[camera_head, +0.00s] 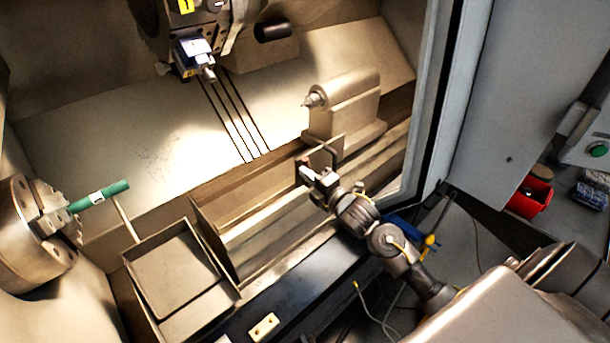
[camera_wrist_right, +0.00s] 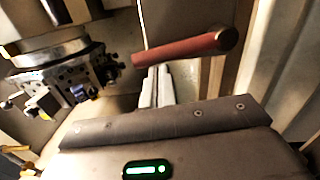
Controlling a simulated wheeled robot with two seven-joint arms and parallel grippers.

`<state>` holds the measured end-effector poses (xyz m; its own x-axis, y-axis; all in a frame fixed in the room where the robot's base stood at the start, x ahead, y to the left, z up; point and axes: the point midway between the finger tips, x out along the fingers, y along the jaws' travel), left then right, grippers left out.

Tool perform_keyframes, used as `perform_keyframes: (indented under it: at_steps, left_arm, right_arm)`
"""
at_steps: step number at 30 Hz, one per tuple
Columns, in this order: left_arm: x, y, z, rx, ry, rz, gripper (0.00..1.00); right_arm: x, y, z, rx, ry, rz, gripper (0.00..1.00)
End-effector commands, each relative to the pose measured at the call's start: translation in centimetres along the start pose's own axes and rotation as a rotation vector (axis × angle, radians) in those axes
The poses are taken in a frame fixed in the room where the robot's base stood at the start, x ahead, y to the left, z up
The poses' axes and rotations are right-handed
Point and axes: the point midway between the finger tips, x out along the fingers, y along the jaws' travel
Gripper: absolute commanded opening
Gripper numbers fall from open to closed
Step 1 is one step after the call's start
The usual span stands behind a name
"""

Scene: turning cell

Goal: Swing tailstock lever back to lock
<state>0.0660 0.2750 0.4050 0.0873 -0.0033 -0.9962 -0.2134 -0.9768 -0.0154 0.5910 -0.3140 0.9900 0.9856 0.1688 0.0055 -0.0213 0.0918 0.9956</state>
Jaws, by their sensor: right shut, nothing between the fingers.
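The tailstock (camera_head: 345,105) stands on the bed rails at the right of the machine, its pointed tip toward the left. Its lever (camera_head: 325,149) shows as a thin dark bent rod at the tailstock's front. The lever's red-brown grip (camera_wrist_right: 185,49) lies across the right wrist view, just beyond my fingertips. My right gripper (camera_head: 307,172) is shut and empty, close in front of the lever. Its fingers (camera_wrist_right: 157,84) are together, with tips at the grip; I cannot tell whether they touch it. My left gripper is in neither view.
A chuck (camera_head: 32,235) holds a green cylindrical part (camera_head: 100,194) at the left. A tool turret (camera_head: 200,20) hangs at the top. An open metal tray (camera_head: 178,268) stands at front left. The door frame (camera_head: 432,110) stands right of my arm, with a red bin (camera_head: 530,197) beyond it.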

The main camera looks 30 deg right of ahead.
Motion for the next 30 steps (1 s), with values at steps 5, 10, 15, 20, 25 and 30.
perform_keyframes:
  at_steps: [5,10,15,20,25,30]
  left_arm:
    - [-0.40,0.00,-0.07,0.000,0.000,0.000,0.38]
    - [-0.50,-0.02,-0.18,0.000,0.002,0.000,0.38]
    - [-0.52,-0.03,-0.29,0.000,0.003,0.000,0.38]
    - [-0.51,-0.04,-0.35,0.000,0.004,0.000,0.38]
    - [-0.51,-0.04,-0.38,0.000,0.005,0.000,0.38]
    - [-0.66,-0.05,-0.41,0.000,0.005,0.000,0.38]
  right_arm:
    - [0.01,0.16,0.61,-0.004,0.000,-0.001,0.00]
    - [0.03,0.17,0.88,-0.004,0.000,-0.001,0.00]
    - [0.04,0.17,0.95,-0.004,0.000,-0.001,0.00]
    - [0.04,0.16,0.96,-0.004,0.000,-0.001,0.00]
    - [0.04,0.17,0.95,-0.005,0.000,-0.001,0.00]
    - [-0.02,0.27,0.36,-0.004,0.002,0.000,0.00]
